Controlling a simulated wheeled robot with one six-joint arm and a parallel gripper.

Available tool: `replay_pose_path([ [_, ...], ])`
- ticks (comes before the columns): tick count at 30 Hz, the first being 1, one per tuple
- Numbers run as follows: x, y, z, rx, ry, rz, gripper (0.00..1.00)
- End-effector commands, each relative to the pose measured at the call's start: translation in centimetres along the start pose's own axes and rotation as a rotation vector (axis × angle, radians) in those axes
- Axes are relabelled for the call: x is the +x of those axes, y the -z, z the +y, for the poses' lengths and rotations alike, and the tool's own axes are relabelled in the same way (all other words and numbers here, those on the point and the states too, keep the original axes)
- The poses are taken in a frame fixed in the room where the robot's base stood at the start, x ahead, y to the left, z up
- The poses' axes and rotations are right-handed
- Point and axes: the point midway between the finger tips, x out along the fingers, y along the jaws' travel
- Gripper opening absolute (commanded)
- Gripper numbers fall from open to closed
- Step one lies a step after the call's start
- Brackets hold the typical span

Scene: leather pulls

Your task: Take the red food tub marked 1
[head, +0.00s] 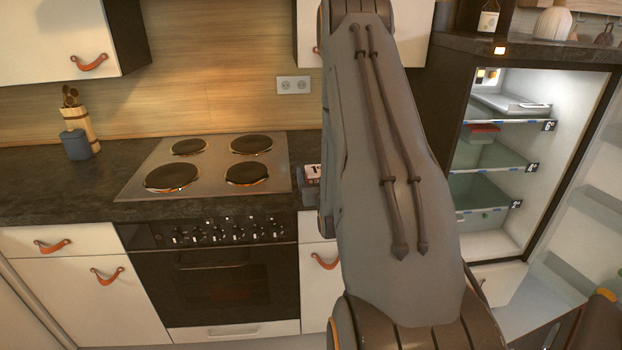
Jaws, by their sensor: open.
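A small red tub (483,130) sits inside the open fridge at the right, on the glass shelf below the top one. Only its front shows, and I cannot read any mark on it. My arm fills the middle of the head view, to the left of the fridge. I cannot make out my gripper or its fingertips in this view.
The fridge (452,140) stands open, its door (590,215) swung to the right. A silver flat container (510,104) lies on the top shelf. A stove (205,168) is left. A dark object with a white label (313,171) is partly hidden by my arm.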

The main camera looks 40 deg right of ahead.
Motion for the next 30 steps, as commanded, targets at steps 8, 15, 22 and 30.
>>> replay_pose_path([
  [8,0.7,-1.9,0.9,0.002,-0.017,0.045,0.80],
  [15,2.9,-1.7,0.9,0.002,-0.016,0.048,0.80],
  [22,5.5,-2.1,0.7,0.002,-0.015,0.046,0.80],
  [30,8.2,-2.2,0.7,0.001,-0.015,0.046,0.80],
])
